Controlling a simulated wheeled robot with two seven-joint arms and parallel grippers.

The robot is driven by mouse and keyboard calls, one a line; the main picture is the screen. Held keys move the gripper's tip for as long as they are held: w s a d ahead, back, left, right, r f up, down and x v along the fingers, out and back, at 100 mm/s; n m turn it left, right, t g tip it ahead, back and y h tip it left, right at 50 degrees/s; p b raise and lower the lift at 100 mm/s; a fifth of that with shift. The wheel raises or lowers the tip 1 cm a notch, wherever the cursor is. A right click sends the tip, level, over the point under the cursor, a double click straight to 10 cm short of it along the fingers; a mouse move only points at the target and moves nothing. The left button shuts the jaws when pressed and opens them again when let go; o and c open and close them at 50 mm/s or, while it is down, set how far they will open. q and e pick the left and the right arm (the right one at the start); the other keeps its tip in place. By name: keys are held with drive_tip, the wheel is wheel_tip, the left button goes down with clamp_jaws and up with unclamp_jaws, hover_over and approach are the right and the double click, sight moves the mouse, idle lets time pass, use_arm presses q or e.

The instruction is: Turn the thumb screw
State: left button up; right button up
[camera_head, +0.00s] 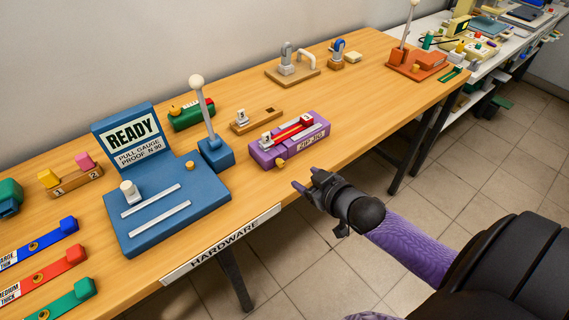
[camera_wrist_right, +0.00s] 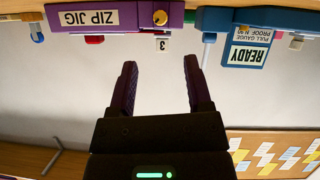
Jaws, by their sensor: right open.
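The purple zip jig (camera_head: 262,157) sits near the front edge of the table, with a red and white strip on top. A small yellow knob, which looks like the thumb screw (camera_head: 281,163), is on its front face. My right gripper (camera_head: 306,180) is open and empty, just off the table's front edge, to the lower right of the knob. In the right wrist view, which looks upside down, the knob (camera_wrist_right: 160,18) shows beyond and between the two spread fingers (camera_wrist_right: 160,62), apart from them. My left gripper is out of view.
The blue pull gauge (camera_head: 205,205) with its READY sign and white-knobbed lever stands left of the jig. A wooden block (camera_head: 254,122) and a green device (camera_head: 190,117) lie behind. The table front edge has a HARDWARE label (camera_head: 220,243). Table right of the jig is clear.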

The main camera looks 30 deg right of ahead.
sight(282, 164)
drive_tip(key=b+x, duration=0.4)
drive_tip(key=x, duration=0.5)
drive_tip(key=shift+w+f+b, duration=0.1)
drive_tip(key=shift+w+b, duration=0.2)
drive_tip(key=shift+w, duration=0.1)
drive_tip(key=shift+c, duration=0.3)
drive_tip(key=shift+a, duration=0.1)
clamp_jaws()
drive_tip(key=shift+r+n+p, duration=0.3)
drive_tip(key=shift+p, duration=0.55)
drive_tip(key=shift+f+h, duration=0.1)
drive_tip(key=shift+h, duration=0.2)
drive_tip(key=shift+f+n, duration=0.15)
drive_tip(key=shift+n, duration=0.15)
